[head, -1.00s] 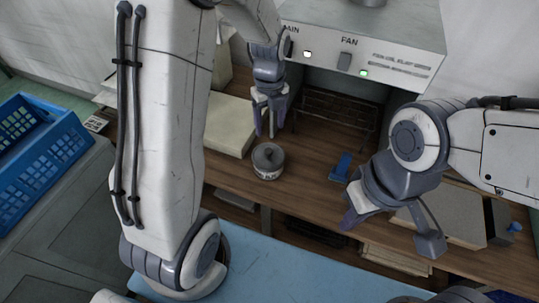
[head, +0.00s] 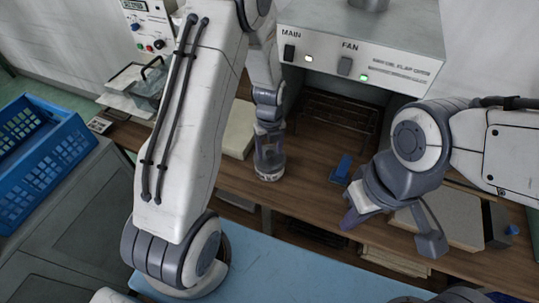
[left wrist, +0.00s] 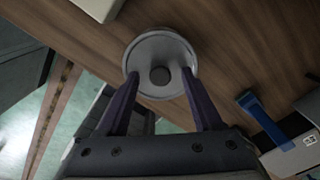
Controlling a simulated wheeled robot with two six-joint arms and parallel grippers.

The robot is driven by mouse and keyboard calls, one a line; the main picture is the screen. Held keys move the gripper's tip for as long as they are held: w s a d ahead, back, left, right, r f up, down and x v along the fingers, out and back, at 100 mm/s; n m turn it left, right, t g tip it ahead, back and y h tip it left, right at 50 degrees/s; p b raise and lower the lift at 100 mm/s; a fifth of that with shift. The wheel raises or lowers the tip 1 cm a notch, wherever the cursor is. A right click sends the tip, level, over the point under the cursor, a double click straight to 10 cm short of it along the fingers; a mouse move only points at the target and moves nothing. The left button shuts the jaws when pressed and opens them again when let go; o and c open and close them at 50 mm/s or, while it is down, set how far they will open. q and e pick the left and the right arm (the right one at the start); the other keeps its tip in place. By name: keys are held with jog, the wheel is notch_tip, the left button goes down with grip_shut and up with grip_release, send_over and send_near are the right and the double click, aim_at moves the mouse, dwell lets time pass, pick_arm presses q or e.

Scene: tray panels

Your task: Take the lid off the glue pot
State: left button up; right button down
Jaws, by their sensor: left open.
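The glue pot (head: 268,176) is a small grey round pot with a pale label band, upright on the wooden bench. Its round grey lid (left wrist: 160,48) with a dark central knob (left wrist: 160,75) fills the upper middle of the left wrist view. My left gripper (head: 269,158) points down at the pot and is open. In the left wrist view its fingertips (left wrist: 160,78) stand apart on either side of the knob; whether they touch the lid is unclear. In the head view the gripper hides most of the lid. My right gripper (head: 391,230) is open and empty, away to the right.
A blue object (head: 341,168) lies on the bench right of the pot. A pale block (head: 239,130) is close behind-left. The grey MAIN/FAN unit (head: 370,60) stands at the back. A blue crate (head: 50,150) is far left. Bench between pot and blue object is clear.

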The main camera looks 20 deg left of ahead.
pick_arm(q)
grip_shut()
